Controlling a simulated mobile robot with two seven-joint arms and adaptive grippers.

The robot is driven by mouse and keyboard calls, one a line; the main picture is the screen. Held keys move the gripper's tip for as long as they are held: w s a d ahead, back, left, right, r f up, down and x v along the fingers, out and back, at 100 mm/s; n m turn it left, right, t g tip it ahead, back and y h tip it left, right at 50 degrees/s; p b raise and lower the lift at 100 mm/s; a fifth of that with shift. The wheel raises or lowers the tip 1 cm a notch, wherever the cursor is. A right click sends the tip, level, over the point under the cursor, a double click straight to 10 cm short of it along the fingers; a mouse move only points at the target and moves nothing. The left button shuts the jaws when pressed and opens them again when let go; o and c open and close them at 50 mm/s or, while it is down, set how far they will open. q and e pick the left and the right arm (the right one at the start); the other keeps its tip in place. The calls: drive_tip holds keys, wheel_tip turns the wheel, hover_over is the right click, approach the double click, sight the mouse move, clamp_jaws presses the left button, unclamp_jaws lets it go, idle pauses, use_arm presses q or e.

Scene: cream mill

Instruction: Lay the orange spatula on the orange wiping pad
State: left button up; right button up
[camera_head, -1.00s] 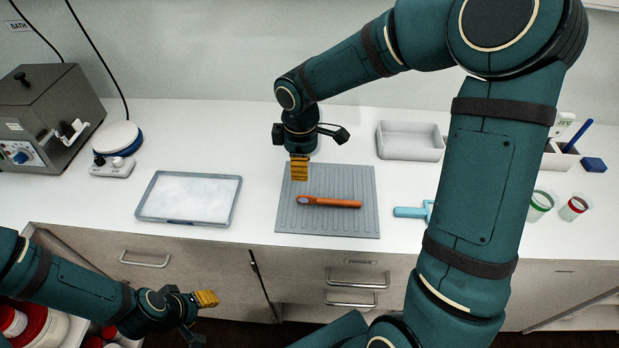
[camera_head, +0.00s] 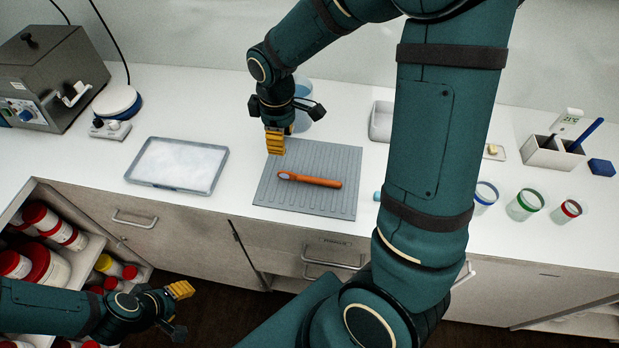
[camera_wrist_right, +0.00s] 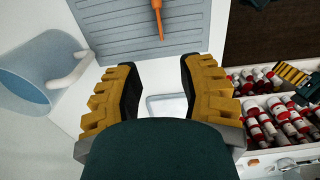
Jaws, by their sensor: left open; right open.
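The orange spatula (camera_head: 309,180) lies on a grey ribbed mat (camera_head: 335,206) on the white counter. It also shows at the top of the right wrist view (camera_wrist_right: 157,16). No orange wiping pad can be made out in these views. My right gripper (camera_head: 279,142) is over the counter near the mat's far left corner, open and empty. In the right wrist view its yellow-padded fingers (camera_wrist_right: 160,75) are spread, with the spatula beyond them. My left gripper (camera_head: 184,295) is open and empty, low in front of the cabinets.
A shallow tray with white contents (camera_head: 178,164) lies left of the mat. A blue translucent jug (camera_wrist_right: 38,75) stands beside my right gripper. My right arm hides counter right of the mat. Several cups, including a green-rimmed one (camera_head: 525,204), stand at right. An open drawer (camera_head: 60,215) holds red-lidded jars.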

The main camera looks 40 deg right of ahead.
hover_over(286, 172)
drive_tip(key=f, duration=0.5)
drive_tip(key=f+b, duration=0.1)
drive_tip(key=f, duration=0.1)
drive_tip(key=shift+w+f, duration=0.2)
drive_tip(key=shift+w, duration=0.05)
drive_tip(key=shift+s+f+b, duration=0.15)
drive_tip(key=shift+f+b, duration=0.2)
drive_tip(key=shift+f, duration=2.7)
clamp_jaws()
